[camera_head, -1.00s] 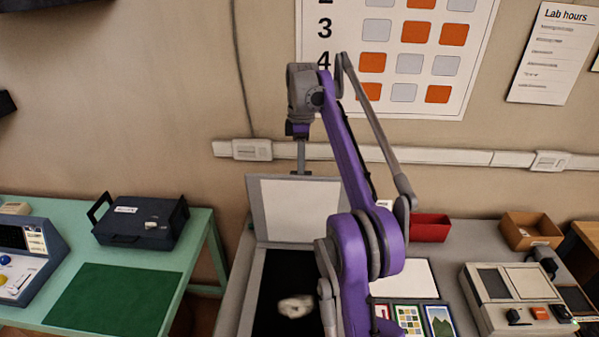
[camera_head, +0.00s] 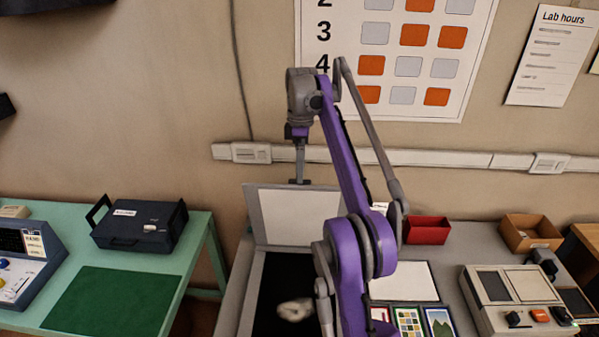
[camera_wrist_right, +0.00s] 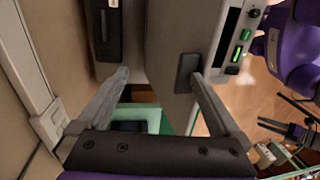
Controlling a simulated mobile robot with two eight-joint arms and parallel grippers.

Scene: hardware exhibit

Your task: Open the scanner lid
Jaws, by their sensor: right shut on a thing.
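The scanner (camera_head: 232,300) stands at the left end of the grey bench. Its lid (camera_head: 300,215) is raised, with its pale inner face showing, over a dark bed (camera_head: 262,290). My right gripper (camera_head: 299,181) is at the lid's top edge and is shut on the lid. In the right wrist view, its fingers (camera_wrist_right: 160,76) are spread either side of a gap, the right one against a dark handle (camera_wrist_right: 187,72) on a grey panel. The exact contact is partly hidden. My left gripper is not in the head view.
A whitish object (camera_head: 295,309) lies on the dark bed, partly hidden by my right arm. A red bin (camera_head: 428,230), a cardboard tray (camera_head: 530,232) and a beige device (camera_head: 520,295) stand to the right. The wall with a cable raceway (camera_head: 400,156) is close behind.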

